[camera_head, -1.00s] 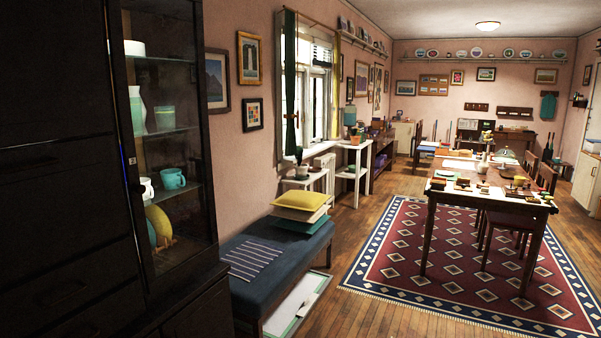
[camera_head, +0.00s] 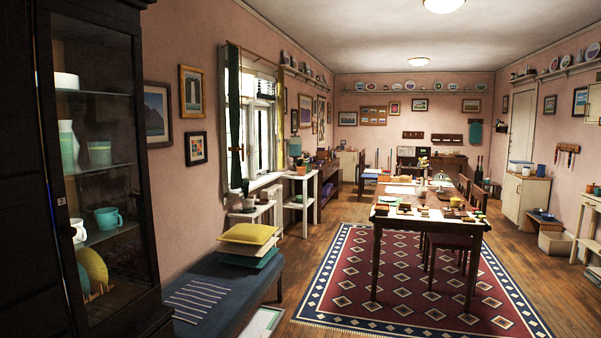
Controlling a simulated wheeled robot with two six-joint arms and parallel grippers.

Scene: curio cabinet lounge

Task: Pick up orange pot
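A small orange pot (camera_head: 302,170) with a green plant stands on top of a tall white stand (camera_head: 300,178) by the left wall, past the window. It is far off and small in the view. Neither of my grippers shows in the head view.
A dark glass-front cabinet (camera_head: 135,225) is close on the left. A blue bench (camera_head: 215,295) with stacked cushions (camera_head: 248,233) runs along the left wall. A long table (camera_head: 375,225) covered with items stands on a patterned rug (camera_head: 340,285). Wooden floor between bench and rug is clear.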

